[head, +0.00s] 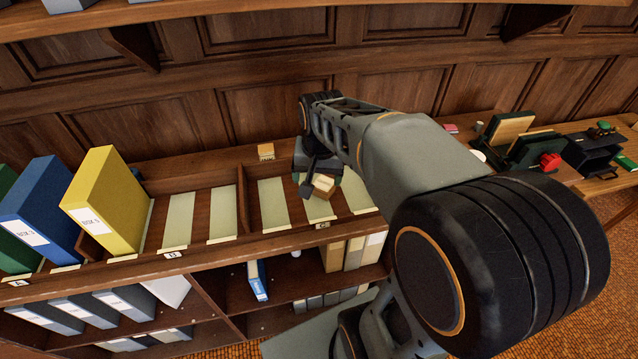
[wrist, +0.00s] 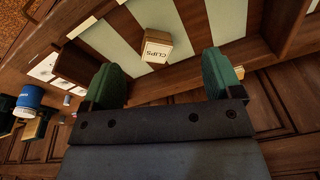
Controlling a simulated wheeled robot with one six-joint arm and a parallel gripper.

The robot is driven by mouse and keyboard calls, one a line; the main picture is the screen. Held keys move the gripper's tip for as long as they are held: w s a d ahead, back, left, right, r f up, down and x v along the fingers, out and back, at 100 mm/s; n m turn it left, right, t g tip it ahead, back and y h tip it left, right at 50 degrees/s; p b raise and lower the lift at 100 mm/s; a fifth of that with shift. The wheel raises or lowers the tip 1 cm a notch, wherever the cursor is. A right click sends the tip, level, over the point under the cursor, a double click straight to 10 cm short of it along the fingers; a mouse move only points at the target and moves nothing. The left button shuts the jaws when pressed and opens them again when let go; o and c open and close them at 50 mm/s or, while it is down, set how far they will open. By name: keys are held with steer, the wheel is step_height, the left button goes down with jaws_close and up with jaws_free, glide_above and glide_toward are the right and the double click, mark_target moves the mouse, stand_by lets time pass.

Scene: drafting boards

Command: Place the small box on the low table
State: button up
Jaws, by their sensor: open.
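A small tan box (head: 323,187) is at the pale strips of the shelf section marked C in the head view. In the wrist view the box (wrist: 156,50) shows the word CLIPS and lies ahead of the gap between my green fingers. My gripper (head: 318,176) is just above it, open; in the wrist view the gripper (wrist: 162,72) has clear space between each finger and the box. I cannot tell whether a fingertip touches it. A wooden table (head: 603,186) at the far right may be the low table; my arm hides part of that side.
Another small box (head: 266,151) stands on the ledge behind. A yellow binder (head: 105,200) and a blue binder (head: 42,212) stand at left. Upright dividers flank the strips. A black organiser (head: 592,154) and other items crowd the right-hand surface. An upper shelf (head: 240,8) overhangs the back.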

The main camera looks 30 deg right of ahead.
steer(key=w+d+m+g+p, duration=0.2)
steer(key=w+d+m, duration=0.3)
steer(key=w, duration=0.2)
glide_above(325, 181)
steer(key=shift+m, duration=0.3)
step_height(325, 181, down, 7)
steer(key=shift+f, duration=0.1)
steer(key=shift+f+p, duration=0.75)
steer(key=shift+f, duration=2.55)
steer(key=shift+c, duration=0.2)
steer(key=c, duration=1.1)
steer(key=shift+r, duration=0.1)
